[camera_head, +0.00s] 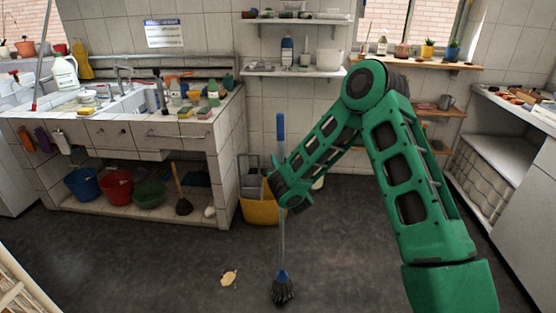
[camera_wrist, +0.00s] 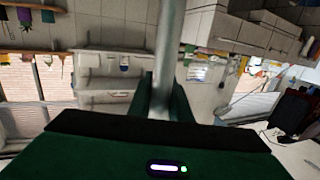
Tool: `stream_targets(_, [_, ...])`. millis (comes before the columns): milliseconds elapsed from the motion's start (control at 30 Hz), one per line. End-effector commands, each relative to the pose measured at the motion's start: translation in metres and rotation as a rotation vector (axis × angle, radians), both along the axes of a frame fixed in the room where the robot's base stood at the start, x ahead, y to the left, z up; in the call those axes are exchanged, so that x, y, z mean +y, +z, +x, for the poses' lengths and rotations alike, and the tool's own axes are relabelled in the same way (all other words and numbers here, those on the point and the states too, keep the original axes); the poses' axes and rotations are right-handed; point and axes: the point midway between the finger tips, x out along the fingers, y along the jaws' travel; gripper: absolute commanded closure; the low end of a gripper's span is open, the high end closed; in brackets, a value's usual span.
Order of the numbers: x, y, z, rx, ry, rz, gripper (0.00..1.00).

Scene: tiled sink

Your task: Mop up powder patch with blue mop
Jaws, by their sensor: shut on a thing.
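The blue mop (camera_head: 281,262) stands nearly upright, with a blue handle top, a grey shaft and a dark stringy head at or close to the floor. My gripper (camera_head: 279,187) is shut on its shaft around mid-height. In the wrist view the grey shaft (camera_wrist: 169,55) runs between the fingers of my gripper (camera_wrist: 165,100).
A yellow mop bucket (camera_head: 257,205) stands behind the mop, by the tiled sink counter (camera_head: 150,135). Blue, red and green buckets (camera_head: 150,194) and a plunger (camera_head: 182,203) sit on the counter's low shelf. A white cabinet (camera_head: 528,190) stands at the right. The floor around the patch is clear.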

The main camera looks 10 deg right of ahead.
Motion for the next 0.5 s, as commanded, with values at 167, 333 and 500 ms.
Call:
stream_targets(167, [0.003, -0.002, -0.007, 0.005, 0.002, 0.005, 1.0])
stream_targets(333, [-0.002, 0.0, -0.009, 0.004, 0.002, 0.004, 1.0])
stream_targets(500, [-0.015, 0.001, -0.013, 0.004, 0.001, 0.004, 1.0])
